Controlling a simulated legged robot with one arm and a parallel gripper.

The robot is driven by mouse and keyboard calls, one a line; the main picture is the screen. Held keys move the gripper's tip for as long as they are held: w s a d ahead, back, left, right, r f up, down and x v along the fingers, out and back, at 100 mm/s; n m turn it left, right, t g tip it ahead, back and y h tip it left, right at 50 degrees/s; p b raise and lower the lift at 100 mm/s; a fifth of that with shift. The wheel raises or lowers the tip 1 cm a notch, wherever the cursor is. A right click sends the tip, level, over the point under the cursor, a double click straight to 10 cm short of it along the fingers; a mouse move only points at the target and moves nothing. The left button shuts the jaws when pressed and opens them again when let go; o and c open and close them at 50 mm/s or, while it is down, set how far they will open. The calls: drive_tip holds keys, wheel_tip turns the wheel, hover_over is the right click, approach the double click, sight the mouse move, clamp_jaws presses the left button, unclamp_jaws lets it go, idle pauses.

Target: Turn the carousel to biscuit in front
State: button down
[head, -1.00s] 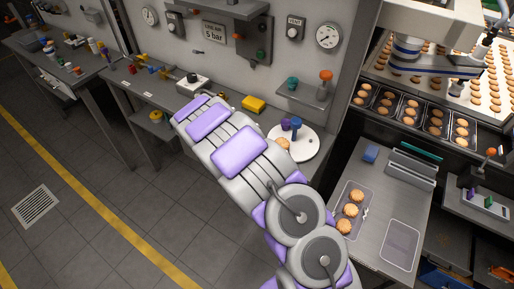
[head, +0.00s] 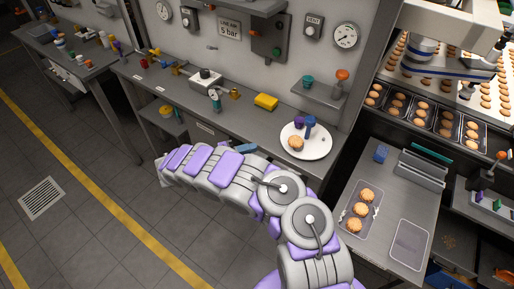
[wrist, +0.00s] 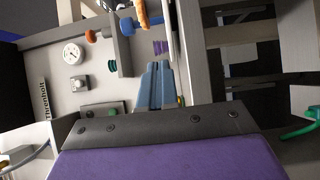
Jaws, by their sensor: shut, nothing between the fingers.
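The carousel is a round white disc (head: 318,148) on the bench, holding a golden biscuit (head: 296,143) at its left front, a purple piece (head: 298,124) at the back left and a taller blue piece (head: 310,125) behind. My gripper (head: 252,148) shows only as a small blue-grey tip beyond my arm, left of the disc and apart from it. In the wrist view its blue-grey fingers (wrist: 154,80) are shut and empty. Beyond them, in this sideways view, is a ribbed purple piece (wrist: 160,47), probably the one on the disc.
At right, a tray (head: 347,215) of three biscuits and an empty tray (head: 408,245) lie on a side table.

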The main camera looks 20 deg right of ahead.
sight(285, 154)
drive_tip(key=d, duration=0.9)
drive_tip(key=shift+w+d+b, duration=0.1)
drive_tip(key=shift+d+b, duration=0.25)
drive_tip(key=shift+d, duration=0.05)
drive_tip(key=shift+s+d, duration=0.65)
drive_tip(key=shift+s, duration=0.45)
drive_tip(key=shift+s+d, duration=0.3)
drive_tip(key=shift+d, duration=0.45)
drive_tip(key=shift+a+t+b, duration=0.2)
drive_tip(key=shift+t+b, duration=0.1)
drive_tip(key=shift+b, duration=0.15)
drive_tip(key=shift+s+d+n+t+b, duration=0.3)
drive_tip(key=shift+s+n+t+b, duration=0.25)
drive_tip(key=shift+s, duration=0.1)
